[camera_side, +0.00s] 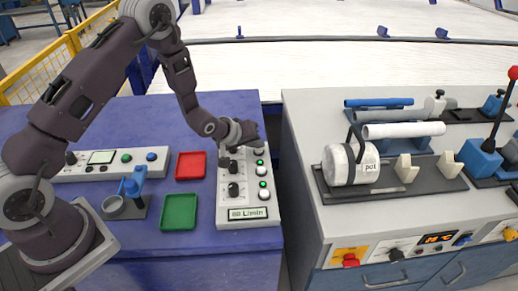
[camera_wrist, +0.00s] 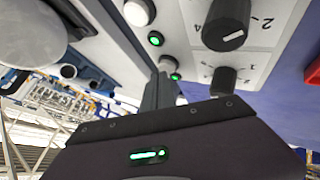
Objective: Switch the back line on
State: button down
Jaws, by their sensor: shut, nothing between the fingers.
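The white control panel (camera_side: 246,212) carries a column of dark knobs (camera_side: 233,190) and a column of white buttons (camera_side: 264,194) with small green lights (camera_side: 262,184). A display at its near end reads L/min. My gripper (camera_side: 247,135) is low over the panel's far end. In the wrist view my gripper (camera_wrist: 160,90) is shut and empty, with its fingers close beside the back button (camera_wrist: 168,63). A lit green light (camera_wrist: 175,76) shows by that button, and another green light (camera_wrist: 155,38) is lit by the middle one. I cannot tell whether the fingers touch the back button.
A red tray (camera_side: 190,165) and a green tray (camera_side: 179,211) lie left of the panel.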

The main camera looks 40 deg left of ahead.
jog(key=shift+r, duration=0.1)
notch_tip(320, 180, up, 6)
jog(key=shift+f, duration=0.1)
dwell(0.3)
notch_tip(320, 180, up, 10)
jog(key=m, duration=0.2)
send_over(256, 151)
jog(key=s, duration=0.4)
jog(key=s+r+m+g+y, duration=0.1)
jog(key=s+r+m+g, duration=0.1)
jog(key=s+r, duration=0.8)
jog(key=s+d+r+m, duration=0.1)
jog(key=s+m, duration=0.1)
jog(key=s, duration=0.9)
jog(key=s+d+r+m+g, duration=0.1)
jog(key=s+d+m, duration=0.1)
jog(key=s, duration=1)
jog(key=shift+d+g+h, duration=0.25)
jog(key=shift+g+h, duration=0.05)
jog(key=shift+s, duration=0.1)
